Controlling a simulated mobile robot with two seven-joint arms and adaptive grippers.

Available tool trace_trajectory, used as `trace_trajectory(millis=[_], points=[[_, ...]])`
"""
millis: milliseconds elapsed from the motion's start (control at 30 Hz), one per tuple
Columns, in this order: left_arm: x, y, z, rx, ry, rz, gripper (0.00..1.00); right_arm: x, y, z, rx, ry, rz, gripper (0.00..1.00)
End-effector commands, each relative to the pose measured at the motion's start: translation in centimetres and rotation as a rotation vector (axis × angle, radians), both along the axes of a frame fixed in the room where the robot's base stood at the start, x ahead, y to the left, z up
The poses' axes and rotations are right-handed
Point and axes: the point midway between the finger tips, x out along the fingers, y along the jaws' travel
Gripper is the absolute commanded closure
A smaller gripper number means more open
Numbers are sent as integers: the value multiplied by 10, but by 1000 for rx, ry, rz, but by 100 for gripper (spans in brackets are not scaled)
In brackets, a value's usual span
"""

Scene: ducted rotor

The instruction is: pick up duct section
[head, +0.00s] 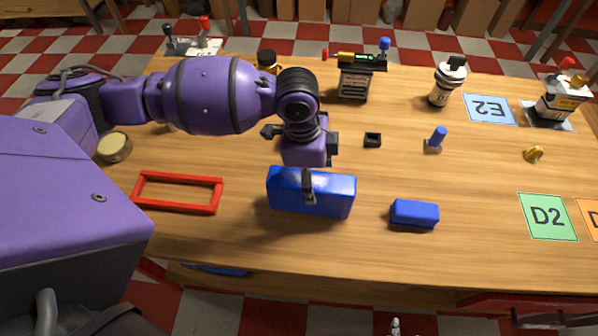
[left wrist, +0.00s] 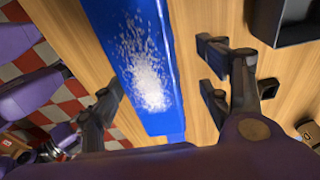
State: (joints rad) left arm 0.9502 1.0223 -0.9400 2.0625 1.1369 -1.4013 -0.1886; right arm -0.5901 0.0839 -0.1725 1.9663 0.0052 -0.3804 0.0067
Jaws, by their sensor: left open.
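A long blue block (head: 328,197), the only large blue piece here and possibly the duct section, lies on the wooden table in front of my left arm. My left gripper (head: 308,180) is above it, pointing down, with one dark finger in front of its near face. In the left wrist view the blue block (left wrist: 145,75) has a white speckled patch on its face and runs between the spread fingers of my left gripper (left wrist: 158,98). The fingers show gaps on both sides of it. My right gripper is not in view.
A red frame (head: 178,208) lies left of the block and a smaller blue block (head: 414,214) lies right. A small black box (head: 372,140) and a blue peg (head: 436,139) stand behind. A green D2 card (head: 547,216) lies at right.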

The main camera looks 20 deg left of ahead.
Motion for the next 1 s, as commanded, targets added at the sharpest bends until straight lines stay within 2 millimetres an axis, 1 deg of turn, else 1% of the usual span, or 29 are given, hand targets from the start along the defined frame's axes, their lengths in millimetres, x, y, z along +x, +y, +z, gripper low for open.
trace_trajectory(millis=[100, 267, 333, 433, 500, 567, 633, 800, 867, 1000], points=[[-1, -2, -15, 0, 4, -1, 30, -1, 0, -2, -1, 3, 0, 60], [-2, -3, -27, -1, 1, 0, 30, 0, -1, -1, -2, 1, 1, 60], [-3, -2, -35, 0, 1, 0, 30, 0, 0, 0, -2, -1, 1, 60], [-7, -1, -50, 0, 2, 0, 30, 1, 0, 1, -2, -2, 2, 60], [-6, -3, -62, -1, 0, 0, 30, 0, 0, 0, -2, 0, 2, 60], [-6, -5, -69, -2, -1, -1, 30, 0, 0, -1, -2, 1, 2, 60], [-5, -5, -72, -1, -3, -1, 30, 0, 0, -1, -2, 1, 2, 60], [-5, -5, -72, -1, -4, -2, 30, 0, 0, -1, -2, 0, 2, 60], [-5, -5, -72, -1, -4, -2, 37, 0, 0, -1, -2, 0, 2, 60], [-5, -5, -72, -1, -4, -2, 55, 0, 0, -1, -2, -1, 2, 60]])
